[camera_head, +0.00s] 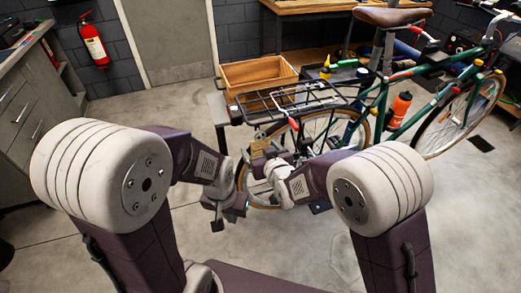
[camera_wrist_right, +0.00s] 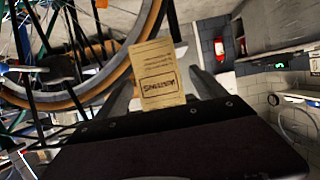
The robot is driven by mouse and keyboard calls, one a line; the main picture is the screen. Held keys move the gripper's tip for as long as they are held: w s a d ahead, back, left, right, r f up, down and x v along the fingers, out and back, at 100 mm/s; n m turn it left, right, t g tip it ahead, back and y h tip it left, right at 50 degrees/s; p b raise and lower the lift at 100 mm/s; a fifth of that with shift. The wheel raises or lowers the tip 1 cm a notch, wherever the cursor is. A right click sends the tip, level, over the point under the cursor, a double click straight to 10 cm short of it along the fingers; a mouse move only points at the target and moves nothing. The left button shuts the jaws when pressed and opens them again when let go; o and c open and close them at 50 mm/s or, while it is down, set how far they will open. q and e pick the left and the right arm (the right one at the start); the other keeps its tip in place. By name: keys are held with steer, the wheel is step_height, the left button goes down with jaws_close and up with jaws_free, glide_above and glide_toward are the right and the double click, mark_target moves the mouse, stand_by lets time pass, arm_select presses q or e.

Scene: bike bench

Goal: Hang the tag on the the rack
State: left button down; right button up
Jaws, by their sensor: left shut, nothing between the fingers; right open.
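The tan tag (camera_wrist_right: 160,78) with dark print is in the right wrist view, between the spread fingers of my right gripper (camera_wrist_right: 162,92), with gaps beside it. In the head view the small tan tag (camera_head: 259,137) shows just below the left end of the bike's black rear rack (camera_head: 300,100). My right gripper (camera_head: 262,157) is open there, just below the rack. I cannot tell how the tag's top meets the rack. My left gripper (camera_head: 217,222) is shut and empty, lower and to the left, apart from the bike.
The green bike (camera_head: 400,85) stands at the right, its rear wheel (camera_head: 325,130) close to my right gripper. A wooden crate (camera_head: 257,75) sits on a low bench behind the rack. Grey drawers (camera_head: 25,105) stand at the far left. The floor at left is clear.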

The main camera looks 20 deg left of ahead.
steer(key=v, duration=0.9)
